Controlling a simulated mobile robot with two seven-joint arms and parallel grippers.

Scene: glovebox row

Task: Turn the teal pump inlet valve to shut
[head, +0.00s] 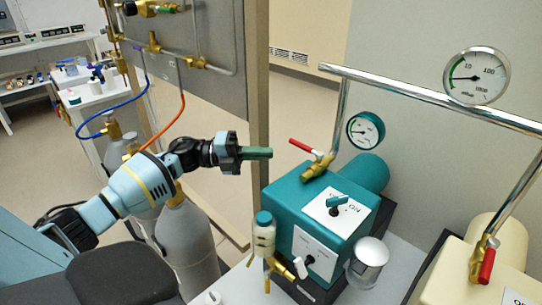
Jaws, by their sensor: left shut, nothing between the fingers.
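The teal pump (282,200) stands on the bench at centre right. Its inlet valve has a brass body (318,167) on top, at the foot of a chrome pipe. The valve's red lever (302,147) points left and slightly up in the picture, at an angle to the rising pipe. My left gripper (268,153) is shut and empty, its green fingers pointing right towards the lever. In the picture a small gap lies between the fingertips and the lever's end. My right gripper is not in view.
A chrome rail (420,95) with a gauge (476,77) runs above the pumps. A cream pump (455,270) with another red-levered valve (486,266) stands at right. A small bottle (264,232) and clear jar (369,258) flank the teal pump. Grey gas cylinders (188,240) stand behind my left arm.

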